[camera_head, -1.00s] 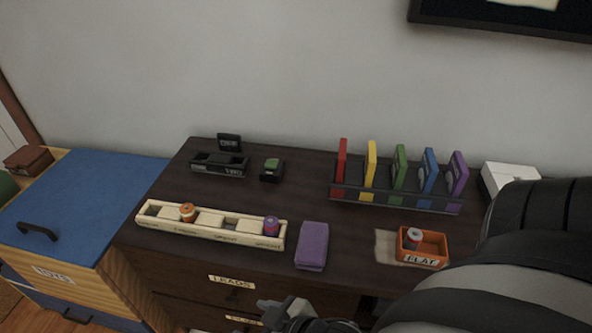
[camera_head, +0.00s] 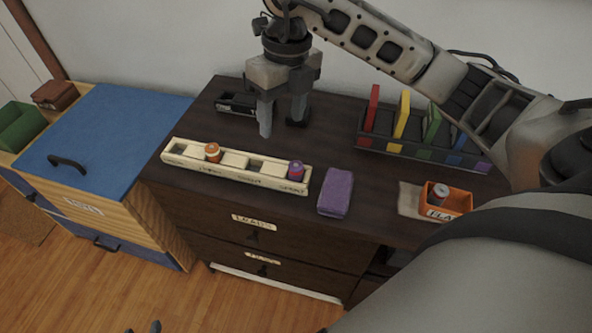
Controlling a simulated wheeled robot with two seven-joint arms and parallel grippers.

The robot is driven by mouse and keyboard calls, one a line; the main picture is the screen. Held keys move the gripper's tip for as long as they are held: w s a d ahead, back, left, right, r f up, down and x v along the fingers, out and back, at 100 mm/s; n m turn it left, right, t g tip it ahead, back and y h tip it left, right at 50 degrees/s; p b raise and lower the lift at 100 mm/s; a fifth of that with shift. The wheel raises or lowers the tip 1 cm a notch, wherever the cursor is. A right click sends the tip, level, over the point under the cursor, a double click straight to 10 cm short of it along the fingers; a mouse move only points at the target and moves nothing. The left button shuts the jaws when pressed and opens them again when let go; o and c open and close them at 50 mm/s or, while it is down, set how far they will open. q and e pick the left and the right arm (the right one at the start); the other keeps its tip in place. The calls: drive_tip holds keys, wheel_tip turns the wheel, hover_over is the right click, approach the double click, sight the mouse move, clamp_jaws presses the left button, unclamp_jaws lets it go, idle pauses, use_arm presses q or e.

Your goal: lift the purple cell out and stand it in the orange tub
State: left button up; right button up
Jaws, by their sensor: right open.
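The purple cell (camera_head: 296,170) stands upright in the right end slot of the long cream holder (camera_head: 246,180). The orange tub (camera_head: 462,205), labelled FLAT, is at the right front of the dresser; a grey cell (camera_head: 439,192) is in it. My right gripper (camera_head: 282,116) is open and empty, fingers pointing down, over the dresser behind the holder, up and left of the purple cell in the picture. Small dark tips at the bottom edge may be my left gripper (camera_head: 144,328); too little shows to tell its state.
An orange-topped cell (camera_head: 213,151) sits in the same holder. A purple block (camera_head: 335,192) lies between holder and tub. A dark rack (camera_head: 403,148) of coloured cards stands behind, partly under my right arm. A black case (camera_head: 236,104) is left of my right gripper.

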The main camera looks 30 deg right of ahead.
drive_tip(key=d+h, duration=0.1)
drive_tip(key=d, duration=0.2)
hover_over(296, 165)
drive_tip(key=shift+m, duration=0.3)
drive_tip(key=f, duration=0.9)
drive_tip(key=shift+a, duration=0.2)
drive_tip(key=shift+d+f, duration=0.2)
drive_tip(key=shift+f, duration=2.7)
drive_tip(key=c, duration=1.1)
